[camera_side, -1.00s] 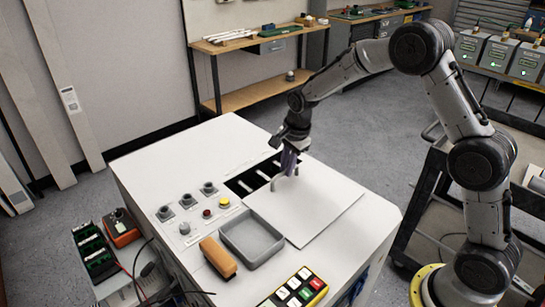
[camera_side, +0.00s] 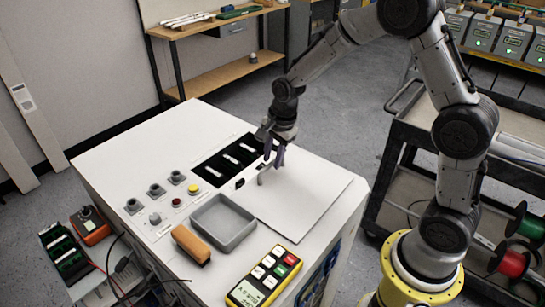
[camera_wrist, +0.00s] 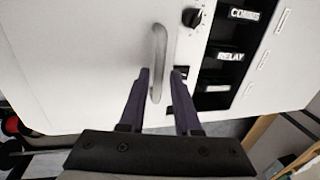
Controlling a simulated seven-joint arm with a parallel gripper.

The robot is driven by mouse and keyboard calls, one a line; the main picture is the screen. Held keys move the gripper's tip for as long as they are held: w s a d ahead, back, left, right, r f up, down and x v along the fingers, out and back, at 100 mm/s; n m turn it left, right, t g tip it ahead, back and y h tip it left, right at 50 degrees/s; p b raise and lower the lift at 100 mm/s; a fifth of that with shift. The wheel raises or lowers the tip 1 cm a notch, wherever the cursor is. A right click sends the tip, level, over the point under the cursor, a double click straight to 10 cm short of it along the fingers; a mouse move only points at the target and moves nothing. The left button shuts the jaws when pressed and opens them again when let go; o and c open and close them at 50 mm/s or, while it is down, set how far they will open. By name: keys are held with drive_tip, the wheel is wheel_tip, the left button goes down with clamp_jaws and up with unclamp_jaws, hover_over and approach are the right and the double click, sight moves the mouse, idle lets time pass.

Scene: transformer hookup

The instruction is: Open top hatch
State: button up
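The top hatch (camera_side: 312,200) is a flat white panel lying level on the white cabinet top. Its grey bar handle (camera_side: 261,175) stands near its left edge. My gripper (camera_side: 271,163) points down at the handle in the side view. In the wrist view, my gripper's (camera_wrist: 160,76) two dark purple fingers are apart, with the curved handle (camera_wrist: 158,45) showing between them. Clear gaps show beside the bar, and I see no firm contact. The fingers hide part of the handle's near end in the side view.
A dark recess with labelled slots (camera_wrist: 228,58) lies beside the hatch. A grey tray (camera_side: 222,222), a brown block (camera_side: 191,244), knobs and a yellow button (camera_side: 193,189) occupy the cabinet top. A yellow keypad (camera_side: 263,276) sits at the front edge. A dark cart (camera_side: 450,128) stands at right.

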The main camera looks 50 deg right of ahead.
drive_tip(key=shift+o, duration=0.7)
wheel_tip(320, 180, up, 14)
drive_tip(key=s, duration=0.2)
drive_tip(key=shift+s+f, duration=0.2)
drive_tip(key=shift+s, duration=0.2)
drive_tip(key=s+a+r+n+t, duration=0.2)
drive_tip(key=s+r+n+t, duration=0.1)
drive_tip(key=s+r, duration=0.65)
drive_tip(key=s+f+n, duration=0.3)
drive_tip(key=s+n, duration=0.4)
drive_tip(key=s+f+n, duration=0.3)
drive_tip(key=s+n, duration=0.4)
drive_tip(key=n, duration=0.1)
drive_tip(key=shift+a+f, duration=0.2)
drive_tip(key=shift+a, duration=0.1)
